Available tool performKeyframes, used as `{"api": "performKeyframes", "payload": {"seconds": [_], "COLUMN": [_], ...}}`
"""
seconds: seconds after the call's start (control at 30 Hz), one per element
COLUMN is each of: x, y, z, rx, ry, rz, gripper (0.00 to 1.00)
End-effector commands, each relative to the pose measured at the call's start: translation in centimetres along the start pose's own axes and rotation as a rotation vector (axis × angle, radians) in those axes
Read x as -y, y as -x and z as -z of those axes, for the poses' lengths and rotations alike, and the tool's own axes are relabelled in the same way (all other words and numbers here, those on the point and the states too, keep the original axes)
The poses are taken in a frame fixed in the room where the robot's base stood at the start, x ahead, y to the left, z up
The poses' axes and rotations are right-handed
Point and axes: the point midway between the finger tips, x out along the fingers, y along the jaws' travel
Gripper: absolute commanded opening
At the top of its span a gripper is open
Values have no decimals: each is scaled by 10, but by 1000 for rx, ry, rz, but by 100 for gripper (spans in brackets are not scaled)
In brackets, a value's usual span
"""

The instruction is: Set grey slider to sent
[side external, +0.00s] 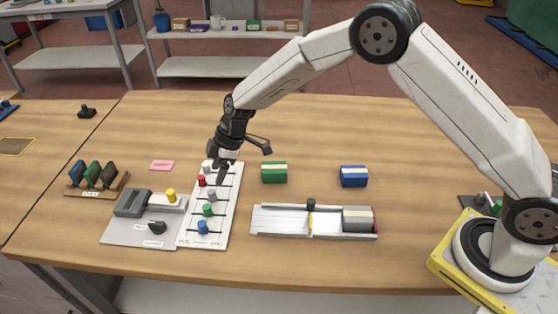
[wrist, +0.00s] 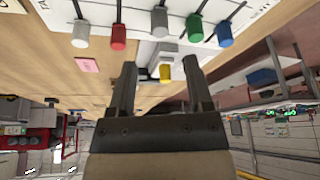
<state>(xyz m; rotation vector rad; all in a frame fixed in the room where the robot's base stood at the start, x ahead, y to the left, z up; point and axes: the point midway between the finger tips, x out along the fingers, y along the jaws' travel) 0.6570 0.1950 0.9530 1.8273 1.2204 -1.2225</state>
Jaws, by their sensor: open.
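A white slider board (side external: 227,205) lies on the table with a row of coloured knobs on dark slots. The grey slider (wrist: 160,25) is the middle knob in the wrist view, between the red slider (wrist: 118,38) and the green slider (wrist: 193,28). A white slider (wrist: 80,35) and a blue slider (wrist: 224,36) stand at the row's ends. My gripper (side external: 243,165) is open and empty above the board's far end. The end labels are too small to read.
A grey machine with a yellow knob (side external: 171,195) and a black dial (side external: 157,228) stands left of the board. To the right are a green block (side external: 274,173), a blue block (side external: 354,176) and a metal rail fixture (side external: 280,221). A pink card (side external: 162,165) lies behind the machine.

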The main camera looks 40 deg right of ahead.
Motion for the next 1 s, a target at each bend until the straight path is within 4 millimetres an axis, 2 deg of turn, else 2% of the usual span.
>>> {"api": "performKeyframes", "payload": {"seconds": [0.37, 1.0], "x": [0, 0], "y": [-7, -69], "z": [1, 0], "rx": [-1, 0], "ry": [2, 2], "rz": [1, 0], "gripper": [65, 65]}}
